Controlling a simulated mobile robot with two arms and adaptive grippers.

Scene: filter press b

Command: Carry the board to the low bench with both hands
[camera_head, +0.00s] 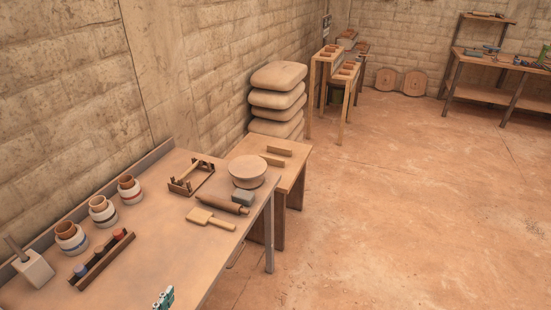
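A low wooden bench (297,169) stands just past the far right end of the worktable, with two short wooden bars (275,155) on its top. I cannot pick out for sure which thing is the board. A pale wooden paddle (211,219) lies flat on the worktable.
The worktable (180,251) holds several jars, a tool rack (101,258), a mallet (33,267), a rolling pin (222,204) and a round disc (247,171). A green-and-white piece (164,298) is cut off below. Stacked sacks (277,101) stand behind the bench. Floor (400,200) at right is clear.

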